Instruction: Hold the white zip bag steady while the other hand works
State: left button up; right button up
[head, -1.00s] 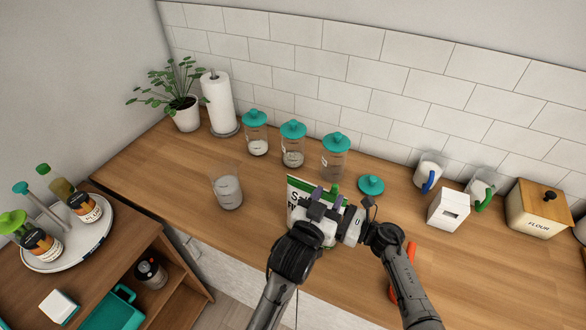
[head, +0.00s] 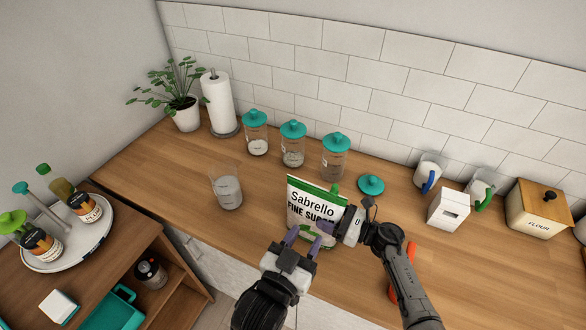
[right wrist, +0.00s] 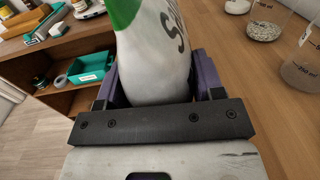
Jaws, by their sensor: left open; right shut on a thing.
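The white zip bag (head: 302,205) has a green top band and reads "Sabrello FINE SU...". It stands upright near the counter's front edge in the head view. My right gripper (head: 338,220) is shut on its right side. The right wrist view shows the bag (right wrist: 155,60) between the purple fingers of the right gripper (right wrist: 155,92). My left gripper (head: 306,238) is open, its purple fingers pointing up at the bag's lower front. I cannot tell whether they touch the bag. The bag's lower part is partly hidden by the left gripper.
An open glass jar (head: 227,188) stands left of the bag. Several teal-lidded jars (head: 293,145) line the back, and a loose teal lid (head: 371,185) lies right of them. A white box (head: 448,210) and an orange item (head: 411,258) are to the right. The counter's left front is clear.

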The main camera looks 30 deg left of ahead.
jog(key=o, duration=1.5)
jog(key=shift+o, duration=0.2)
jog(key=d, duration=1.2)
jog(key=shift+s, duration=0.15)
